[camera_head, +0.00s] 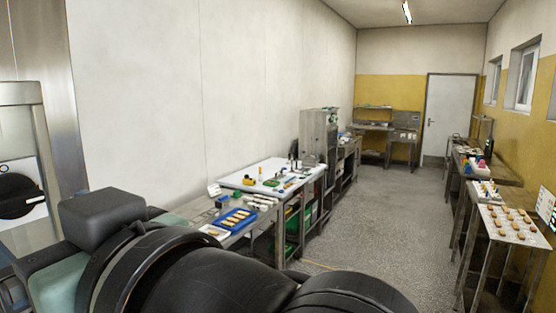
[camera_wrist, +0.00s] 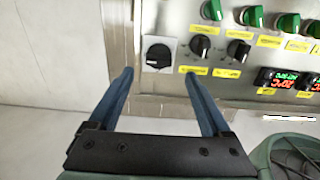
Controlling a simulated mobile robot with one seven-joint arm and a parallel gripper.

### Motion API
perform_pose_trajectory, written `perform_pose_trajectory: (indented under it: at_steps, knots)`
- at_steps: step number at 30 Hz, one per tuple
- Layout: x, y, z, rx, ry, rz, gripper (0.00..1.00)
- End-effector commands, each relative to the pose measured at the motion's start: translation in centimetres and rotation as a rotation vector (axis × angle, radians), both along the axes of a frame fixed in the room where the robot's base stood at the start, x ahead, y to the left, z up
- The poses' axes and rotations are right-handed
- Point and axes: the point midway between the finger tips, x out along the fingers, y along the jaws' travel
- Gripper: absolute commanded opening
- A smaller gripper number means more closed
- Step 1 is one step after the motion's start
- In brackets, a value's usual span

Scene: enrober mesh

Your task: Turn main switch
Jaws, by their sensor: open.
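The main switch (camera_wrist: 158,55) is a black rotary knob on a pale square plate, at the left end of a metal control panel in the wrist view. A black rotary knob with a white mark, seemingly the same switch (camera_head: 16,196), shows at the left edge of the head view. My gripper (camera_wrist: 158,74) is open, with two blue fingers pointing at the panel. In the picture, the switch lies between and just beyond the fingertips. Nothing is between the fingers. I cannot tell the exact gap to the panel. The fingers cannot be made out in the head view.
Right of the switch are two smaller black knobs (camera_wrist: 200,46) (camera_wrist: 238,50), several green knobs (camera_wrist: 252,16) and red-green displays (camera_wrist: 278,79). A plain wall (camera_wrist: 55,50) is left of the panel. Work tables (camera_head: 275,175) line the wall; the floor (camera_head: 385,215) between them and the right-hand tables is clear.

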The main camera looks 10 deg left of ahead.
Motion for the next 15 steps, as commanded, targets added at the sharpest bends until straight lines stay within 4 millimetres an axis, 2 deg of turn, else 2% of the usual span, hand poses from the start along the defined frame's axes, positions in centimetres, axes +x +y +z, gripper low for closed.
perform_pose_trajectory:
  at_steps: [1, 6, 15]
  knots:
    - [0.3, 1.1, 0.4, 0.0, 0.005, 0.005, 0.82]
    - [1.4, 3.6, 0.3, 0.001, 0.003, 0.002, 0.82]
    - [2.1, 5.1, 0.0, 0.001, 0.0, -0.001, 0.82]
